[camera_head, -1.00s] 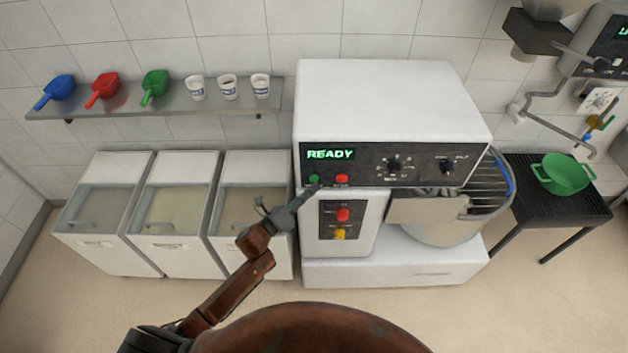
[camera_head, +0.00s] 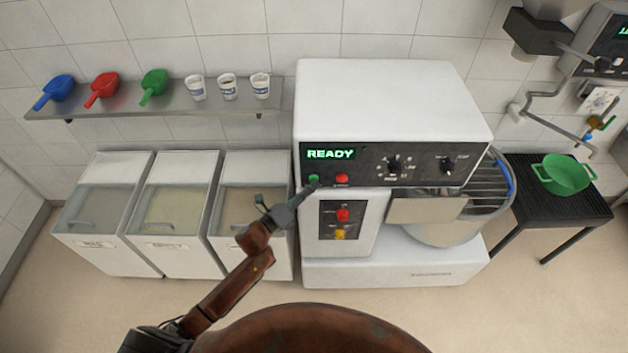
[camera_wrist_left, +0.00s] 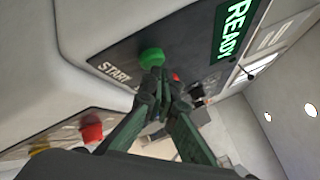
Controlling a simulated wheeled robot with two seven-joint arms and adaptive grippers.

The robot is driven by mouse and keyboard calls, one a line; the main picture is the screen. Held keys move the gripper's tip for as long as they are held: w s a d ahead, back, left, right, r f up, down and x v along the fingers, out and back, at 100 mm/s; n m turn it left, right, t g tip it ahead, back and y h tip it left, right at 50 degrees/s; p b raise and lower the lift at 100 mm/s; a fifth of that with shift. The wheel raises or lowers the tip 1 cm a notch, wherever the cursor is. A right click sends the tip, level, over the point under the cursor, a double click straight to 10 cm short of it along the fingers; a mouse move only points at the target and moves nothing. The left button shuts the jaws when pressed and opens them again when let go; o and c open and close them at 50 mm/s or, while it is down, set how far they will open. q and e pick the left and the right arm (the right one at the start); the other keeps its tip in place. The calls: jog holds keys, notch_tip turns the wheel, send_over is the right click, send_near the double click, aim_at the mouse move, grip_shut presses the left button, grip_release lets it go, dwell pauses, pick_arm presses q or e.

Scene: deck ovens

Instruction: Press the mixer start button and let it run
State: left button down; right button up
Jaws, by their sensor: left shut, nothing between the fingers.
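The white mixer (camera_head: 390,95) stands in the middle, and its display (camera_head: 330,154) reads READY in green. The green start button (camera_head: 314,178) is below the display, with a red button (camera_head: 342,178) to its right. My left gripper (camera_head: 314,187) is shut and empty, its tips at the lower edge of the green button. In the left wrist view the start button (camera_wrist_left: 151,58) shows above the word START, and my shut fingertips (camera_wrist_left: 160,80) overlap its edge from the camera's side. I cannot tell whether they touch it. My right gripper is not in view.
A lower panel has a red button (camera_head: 343,215) and a yellow one (camera_head: 340,234). Ingredient bins (camera_head: 170,253) stand at left under a shelf (camera_head: 160,108). A green colander (camera_head: 565,176) is on a dark table.

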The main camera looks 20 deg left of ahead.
pick_arm(q)
jog(key=shift+w+a, duration=0.15)
jog(key=shift+w, duration=0.25)
jog(key=shift+s, duration=0.15)
dwell(0.5)
jog(key=shift+s+d, duration=0.3)
jog(key=shift+s, duration=0.45)
jog(key=s, duration=0.2)
jog(key=s+d+p, duration=0.1)
jog(key=s, duration=0.1)
jog(key=shift+s+d, duration=0.15)
jog(key=shift+s, duration=0.25)
dwell(0.4)
